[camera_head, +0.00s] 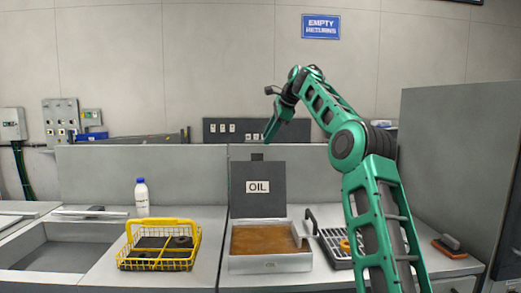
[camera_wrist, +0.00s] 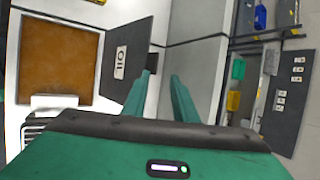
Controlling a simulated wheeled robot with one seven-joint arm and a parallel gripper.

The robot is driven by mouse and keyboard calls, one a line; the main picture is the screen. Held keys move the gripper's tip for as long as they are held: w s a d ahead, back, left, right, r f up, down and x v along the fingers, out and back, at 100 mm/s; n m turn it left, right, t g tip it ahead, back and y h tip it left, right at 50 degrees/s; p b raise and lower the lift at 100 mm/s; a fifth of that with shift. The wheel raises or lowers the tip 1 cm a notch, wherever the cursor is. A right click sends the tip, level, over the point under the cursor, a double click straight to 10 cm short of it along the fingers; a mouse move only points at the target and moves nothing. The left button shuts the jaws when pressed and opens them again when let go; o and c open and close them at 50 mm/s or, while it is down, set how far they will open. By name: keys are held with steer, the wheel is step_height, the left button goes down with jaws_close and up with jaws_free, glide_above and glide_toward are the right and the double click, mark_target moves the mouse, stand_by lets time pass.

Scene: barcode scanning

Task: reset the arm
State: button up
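My arm (camera_head: 350,145) is raised and bent over the bench, its forearm reaching up and left. My gripper (camera_head: 268,139) hangs above the oil station with its fingers pointing down.
An oil tray (camera_head: 270,265) with a dark OIL panel (camera_head: 258,206) stands below. A yellow wire basket (camera_head: 128,252) and white bottle (camera_head: 141,198) stand left. A dark rack (camera_head: 335,247) is behind my arm. A grey partition (camera_head: 440,150) rises at right.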

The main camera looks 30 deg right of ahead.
steer(key=shift+a+v, duration=0.2)
steer(key=shift+v, duration=1)
steer(key=shift+s+a, duration=0.1)
steer(key=s+a+f+n+g, duration=0.2)
steer(key=s+f+n, duration=0.3)
steer(key=s+f, duration=0.6)
steer(key=s+a+f+n+g+h, duration=0.1)
steer(key=s+f+n, duration=0.4)
steer(key=s, duration=2.2)
steer(key=s+a+f+n+g+h, duration=0.1)
steer(key=s+a+f+n+g, duration=0.2)
steer(key=s+f, duration=1.4)
steer(key=s+n, duration=0.2)
steer(key=s, duration=0.1)
steer(key=shift+a+f+g, duration=0.25)
steer(key=shift+g, duration=0.05)
steer(key=shift+s+d, duration=0.1)
steer(key=shift+s, duration=0.05)
